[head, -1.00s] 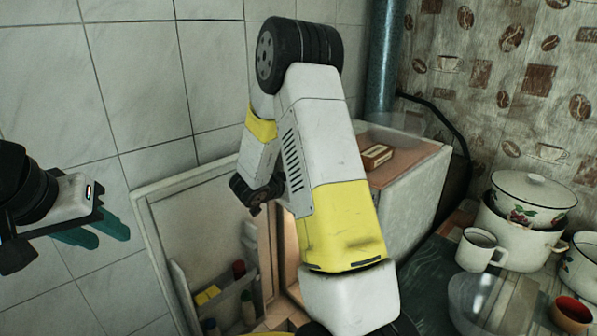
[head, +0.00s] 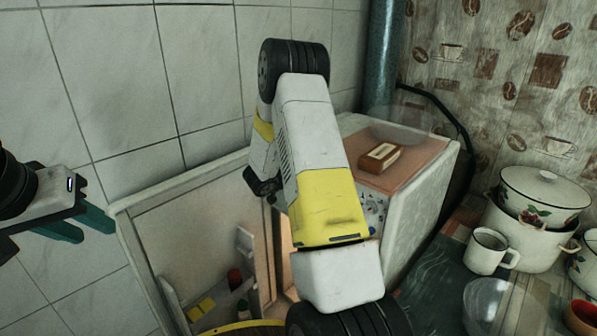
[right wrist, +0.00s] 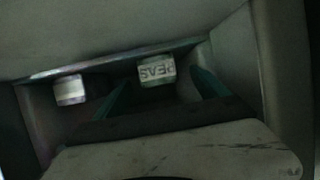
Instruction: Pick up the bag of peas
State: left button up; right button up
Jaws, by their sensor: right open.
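In the right wrist view a small pale package with the lettering PEAS (right wrist: 157,70), seen upside down, sits in a dim compartment. My right gripper (right wrist: 165,88) is open, its teal fingers on either side of the package's line and nearer the camera. I cannot tell whether they touch it. In the head view the right gripper is hidden behind my arm and the fridge. My left gripper (head: 92,226) is at the left edge, open and empty, in front of the tiled wall.
The open fridge door (head: 205,232) stands left of my right arm. The fridge (head: 425,205) has a brown box (head: 380,157) on top. A second pale package (right wrist: 69,90) lies left of the peas. A mug (head: 489,249) and pots (head: 530,235) stand at right.

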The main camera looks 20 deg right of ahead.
jog(key=shift+r+x, duration=0.2)
jog(key=shift+x, duration=0.8)
jog(key=shift+r+x, duration=0.15)
jog(key=shift+x, duration=0.85)
jog(key=shift+r+x, duration=0.2)
jog(key=shift+x, duration=0.8)
jog(key=shift+w+d, duration=0.1)
jog(key=shift+d, duration=0.1)
jog(key=shift+c, duration=0.4)
jog(key=c, duration=1.4)
jog(key=shift+c, duration=1.2)
jog(key=shift+r, duration=0.1)
